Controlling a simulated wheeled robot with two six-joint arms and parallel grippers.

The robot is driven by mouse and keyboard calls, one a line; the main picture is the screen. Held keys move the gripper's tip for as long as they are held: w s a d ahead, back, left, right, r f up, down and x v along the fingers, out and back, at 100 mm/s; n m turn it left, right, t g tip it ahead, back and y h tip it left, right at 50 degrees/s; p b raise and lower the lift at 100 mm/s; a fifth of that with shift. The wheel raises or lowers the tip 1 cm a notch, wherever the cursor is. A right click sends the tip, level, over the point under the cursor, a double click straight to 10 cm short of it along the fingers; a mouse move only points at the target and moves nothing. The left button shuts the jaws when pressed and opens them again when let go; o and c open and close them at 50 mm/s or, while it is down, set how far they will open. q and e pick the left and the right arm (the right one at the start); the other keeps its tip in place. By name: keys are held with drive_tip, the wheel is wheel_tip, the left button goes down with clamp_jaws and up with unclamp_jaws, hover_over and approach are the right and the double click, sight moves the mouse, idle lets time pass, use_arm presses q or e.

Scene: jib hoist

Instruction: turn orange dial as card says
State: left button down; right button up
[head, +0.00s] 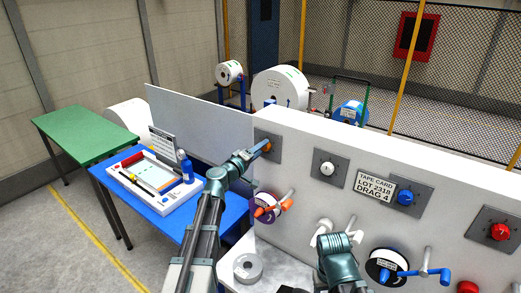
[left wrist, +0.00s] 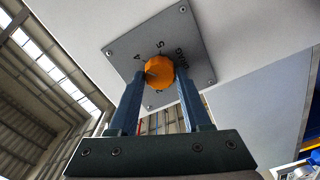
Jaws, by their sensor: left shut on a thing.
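The orange dial (head: 267,147) is on a grey square plate at the left end of the white panel. My left gripper (head: 260,150) is shut on it. In the left wrist view the orange dial (left wrist: 159,70) sits between the two fingers, in front of its plate (left wrist: 188,42), which bears "DRAG" and digits, among them 4 and 5. A dark mark shows on the dial's left side; I cannot tell which digit it points to.

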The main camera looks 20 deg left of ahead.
use_arm(q)
drive_tip(key=shift+m, duration=0.7)
drive_tip(key=shift+c, duration=1.8)
unclamp_jaws()
drive_tip(key=shift+s, duration=0.1)
drive_tip(key=v, duration=1.3)
drive_tip(key=shift+s, duration=0.3)
